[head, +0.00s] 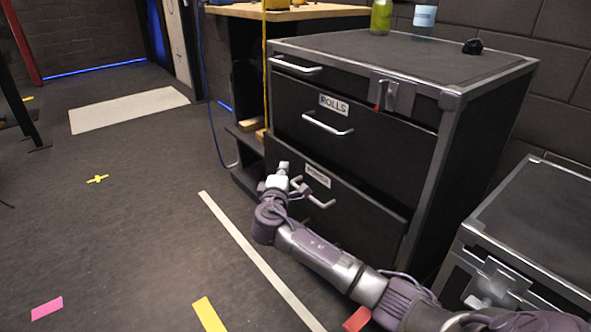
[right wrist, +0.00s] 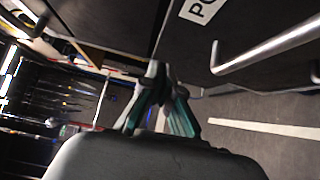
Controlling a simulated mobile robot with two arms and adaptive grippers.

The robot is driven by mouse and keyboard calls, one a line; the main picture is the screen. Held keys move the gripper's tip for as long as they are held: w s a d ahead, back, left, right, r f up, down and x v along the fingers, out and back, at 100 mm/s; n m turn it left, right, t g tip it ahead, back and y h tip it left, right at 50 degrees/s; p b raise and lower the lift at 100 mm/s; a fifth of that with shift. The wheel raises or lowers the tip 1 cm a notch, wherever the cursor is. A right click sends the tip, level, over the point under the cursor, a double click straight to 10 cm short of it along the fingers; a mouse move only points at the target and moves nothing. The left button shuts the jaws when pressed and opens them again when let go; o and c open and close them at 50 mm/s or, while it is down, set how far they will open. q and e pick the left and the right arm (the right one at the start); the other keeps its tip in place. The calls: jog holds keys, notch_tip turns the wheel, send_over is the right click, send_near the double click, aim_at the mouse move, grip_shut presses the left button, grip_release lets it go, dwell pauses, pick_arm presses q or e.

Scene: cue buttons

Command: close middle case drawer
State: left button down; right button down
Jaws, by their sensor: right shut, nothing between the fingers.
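The black case (head: 452,123) has three drawer fronts with metal handles. The middle drawer (head: 375,134) is labelled ROLLS; its front appears to stand slightly out, with a dark gap along its top. The lower drawer (head: 352,219) carries a POWER label, partly legible, and also seems to stand out a little. My right gripper (head: 283,168) is shut and empty, in front of the lower drawer near the left end of its handle (head: 322,196). In the right wrist view its teal fingers (right wrist: 156,72) are beside a handle (right wrist: 265,50); contact cannot be told. My left gripper is out of view.
A second black case (head: 545,215) stands at the right, near my right arm. A wooden-topped bench (head: 300,12) is behind left. Open floor with tape marks lies to the left.

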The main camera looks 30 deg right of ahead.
aim_at(308, 163)
jog(key=d, duration=0.3)
jog(key=d+b, duration=0.1)
jog(key=shift+w+d, duration=0.2)
jog(key=shift+w, duration=0.2)
jog(key=shift+d, duration=0.1)
jog(key=d, duration=0.4)
jog(key=shift+w+d, duration=0.15)
jog(key=shift+d, duration=0.15)
jog(key=shift+r, duration=0.15)
jog(key=shift+d, duration=0.1)
